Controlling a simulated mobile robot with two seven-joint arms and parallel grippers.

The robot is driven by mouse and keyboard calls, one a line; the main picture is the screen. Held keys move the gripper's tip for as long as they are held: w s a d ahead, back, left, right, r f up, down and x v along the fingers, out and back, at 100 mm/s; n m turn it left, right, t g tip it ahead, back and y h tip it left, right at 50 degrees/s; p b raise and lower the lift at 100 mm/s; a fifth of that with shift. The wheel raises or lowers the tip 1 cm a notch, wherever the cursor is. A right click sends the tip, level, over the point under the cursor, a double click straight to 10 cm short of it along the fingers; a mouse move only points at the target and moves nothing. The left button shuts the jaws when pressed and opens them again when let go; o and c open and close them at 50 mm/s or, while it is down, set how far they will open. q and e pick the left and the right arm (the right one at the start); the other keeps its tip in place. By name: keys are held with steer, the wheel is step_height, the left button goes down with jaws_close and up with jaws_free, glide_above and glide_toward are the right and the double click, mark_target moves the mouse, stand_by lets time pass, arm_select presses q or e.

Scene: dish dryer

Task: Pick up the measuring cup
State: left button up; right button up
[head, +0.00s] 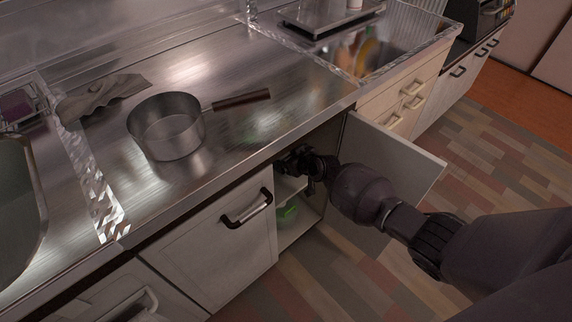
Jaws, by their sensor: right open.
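My right gripper (297,164) is at the open cabinet under the counter's front edge, just inside the opening above the upper shelf. It is open, and its dark fingers are small and hard to make out. A green rounded object (287,213) sits lower in the cabinet, below the gripper and apart from it; I cannot tell whether it is the measuring cup. No measuring cup shows clearly elsewhere. Much of the cabinet's inside is hidden by the counter, the closed door beside it and my right arm. My left gripper is not in view.
The cabinet's open door (415,160) stands out to the right, behind my arm. A closed white door (215,255) is at the left. A saucepan (168,135) and crumpled grey cloth (100,96) lie on the metal counter (235,75). The patterned floor (470,165) is clear.

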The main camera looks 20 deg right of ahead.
steer(key=shift+w+r, duration=0.1)
steer(key=shift+w, duration=0.05)
steer(key=c, duration=1)
steer(key=shift+r, duration=0.1)
